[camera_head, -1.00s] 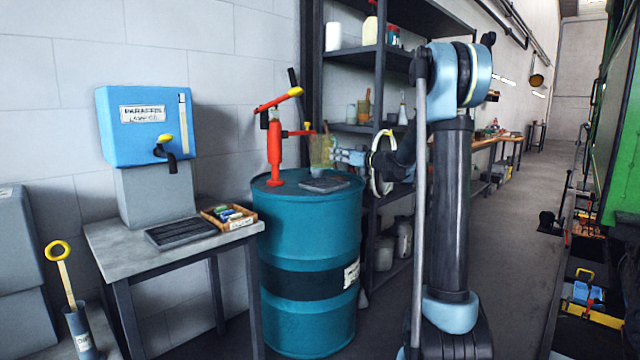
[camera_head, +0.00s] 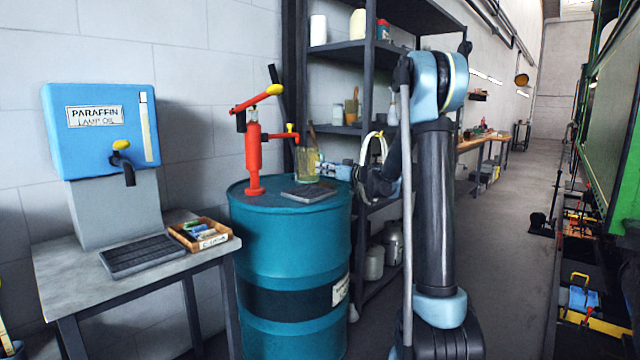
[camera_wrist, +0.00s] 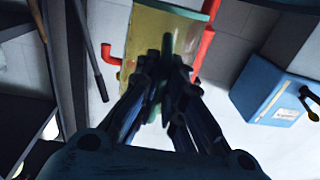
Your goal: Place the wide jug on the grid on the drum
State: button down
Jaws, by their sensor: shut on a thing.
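The wide jug (camera_head: 308,165) is see-through and yellow-green. It is upright over the back part of the dark grid (camera_head: 309,193) on top of the teal drum (camera_head: 290,245). I cannot tell whether its base touches the grid. My gripper (camera_head: 325,171) reaches in from the right and is shut on the jug. In the wrist view the jug (camera_wrist: 145,35) fills the space beyond my fingers (camera_wrist: 167,75), which hide part of it.
A red hand pump (camera_head: 254,155) stands on the drum, left of the jug, its spout reaching toward it. A table (camera_head: 65,260) at left bears a blue paraffin tank (camera_head: 100,130) and a wooden tray (camera_head: 218,243). Shelves (camera_head: 345,57) stand behind the drum.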

aim_at(317, 177)
jog(key=shift+f, duration=2.2)
jog(key=c, duration=1.7)
grip_release()
